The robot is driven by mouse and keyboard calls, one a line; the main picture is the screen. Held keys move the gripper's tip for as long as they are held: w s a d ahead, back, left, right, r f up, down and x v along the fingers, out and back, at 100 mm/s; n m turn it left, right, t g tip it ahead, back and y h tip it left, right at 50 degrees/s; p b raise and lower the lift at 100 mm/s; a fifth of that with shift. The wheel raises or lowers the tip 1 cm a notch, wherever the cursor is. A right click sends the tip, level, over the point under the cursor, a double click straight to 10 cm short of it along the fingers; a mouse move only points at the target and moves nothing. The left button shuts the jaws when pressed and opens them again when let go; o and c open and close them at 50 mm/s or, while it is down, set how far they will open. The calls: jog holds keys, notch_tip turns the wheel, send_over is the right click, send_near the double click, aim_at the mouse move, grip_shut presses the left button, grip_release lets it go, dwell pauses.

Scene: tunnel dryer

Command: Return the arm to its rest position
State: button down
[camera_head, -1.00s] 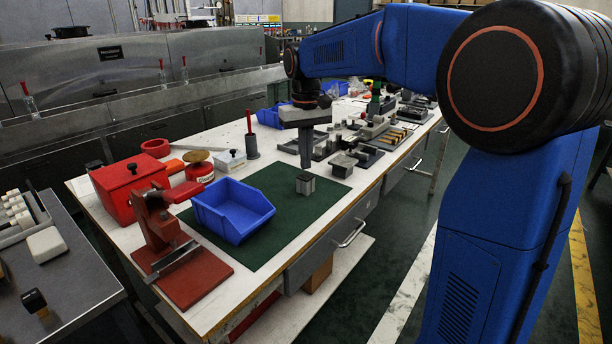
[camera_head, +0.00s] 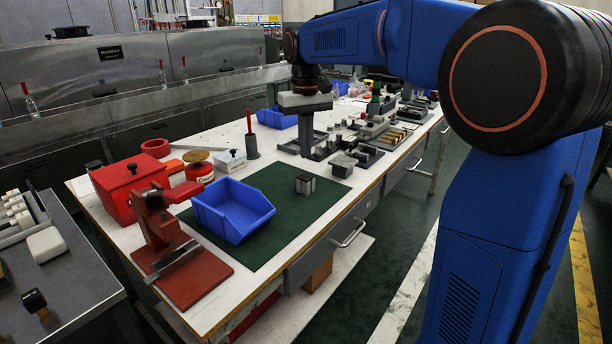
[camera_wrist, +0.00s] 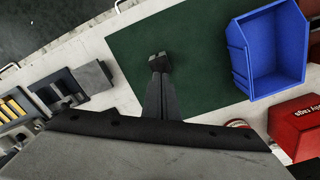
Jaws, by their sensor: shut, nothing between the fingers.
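My gripper (camera_head: 306,152) hangs pointing down from my blue arm, above the workbench (camera_head: 213,322). In the head view it shows behind a small grey block (camera_head: 305,184). Its fingers are shut together with nothing between them. In the wrist view the closed fingers (camera_wrist: 158,84) point toward the small block (camera_wrist: 160,62), which stands on the green mat (camera_wrist: 205,90) apart from them.
A blue bin (camera_head: 233,210) sits on the mat, beside a red press (camera_head: 162,225) and a red box (camera_head: 130,187). Grey fixtures (camera_head: 365,155) and a second blue bin (camera_head: 275,118) stand farther back. Clear floor lies to the right of the bench.

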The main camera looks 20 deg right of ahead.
jog(key=s+d+f+t, duration=0.1)
jog(key=s+f, duration=0.3)
jog(key=s, duration=0.7)
jog(key=s+d+f+t, duration=0.2)
jog(key=s+f, duration=0.3)
jog(key=s, duration=0.6)
jog(key=s+d+f+m+t, duration=0.1)
jog(key=s+d+f, duration=0.3)
jog(key=s, duration=0.7)
jog(key=shift+s+f+t, duration=0.25)
jog(key=shift+f+t, duration=0.15)
jog(key=shift+f, duration=0.35)
